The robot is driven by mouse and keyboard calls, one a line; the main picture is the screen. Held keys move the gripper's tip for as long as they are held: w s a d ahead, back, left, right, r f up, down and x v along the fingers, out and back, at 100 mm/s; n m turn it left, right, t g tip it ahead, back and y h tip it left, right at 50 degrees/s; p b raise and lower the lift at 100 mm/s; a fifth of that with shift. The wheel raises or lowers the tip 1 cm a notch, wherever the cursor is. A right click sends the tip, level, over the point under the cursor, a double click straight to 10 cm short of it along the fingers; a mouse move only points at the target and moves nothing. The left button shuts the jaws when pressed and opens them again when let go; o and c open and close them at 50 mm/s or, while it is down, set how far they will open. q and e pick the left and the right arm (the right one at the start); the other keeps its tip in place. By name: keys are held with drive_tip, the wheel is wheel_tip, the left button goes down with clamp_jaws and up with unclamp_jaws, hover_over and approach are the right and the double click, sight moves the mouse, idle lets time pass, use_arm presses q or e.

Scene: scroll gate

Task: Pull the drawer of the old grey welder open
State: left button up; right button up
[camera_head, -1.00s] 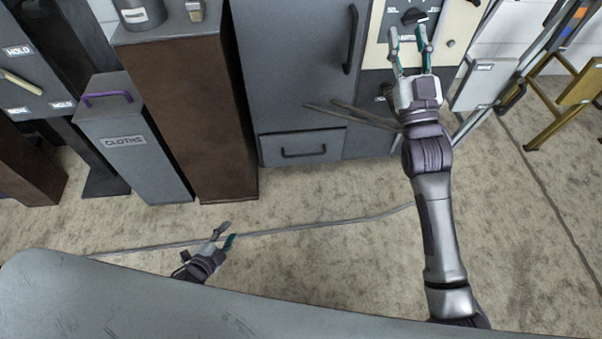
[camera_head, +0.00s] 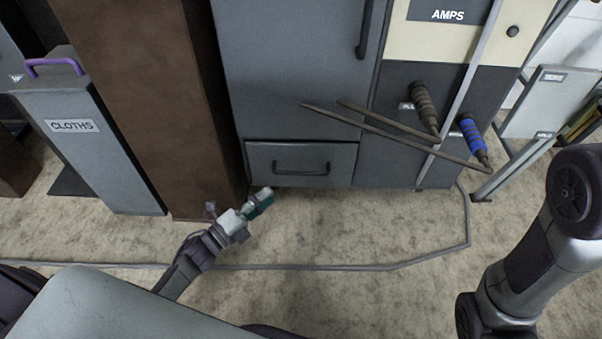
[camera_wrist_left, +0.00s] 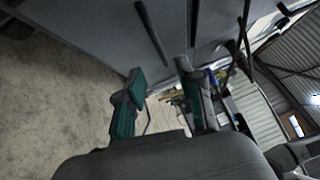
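The grey welder (camera_head: 290,75) stands upright at the back, with an AMPS panel at its upper right. Its drawer (camera_head: 265,158) is low on the front and looks shut, with a dark bar handle (camera_head: 302,167). My left gripper (camera_head: 236,206) is below and left of the drawer, apart from the handle. The left wrist view shows its two teal fingers (camera_wrist_left: 162,85) spread with nothing between them; dark bars on a grey face lie beyond, and I cannot tell which is the drawer handle. My right gripper is out of view; only part of the right arm shows at the right edge.
A brown column (camera_head: 150,90) stands just left of the welder, and a grey CLOTHS bin (camera_head: 95,150) is beside it. Two thin rods (camera_head: 385,128) cross before the welder above the drawer. A cable (camera_head: 330,267) lies on the floor.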

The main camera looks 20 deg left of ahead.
sight(296, 172)
use_arm(q)
drive_tip(key=shift+b+x, duration=2.1)
drive_tip(key=shift+x, duration=3.45)
drive_tip(key=shift+f, duration=0.1)
clamp_jaws()
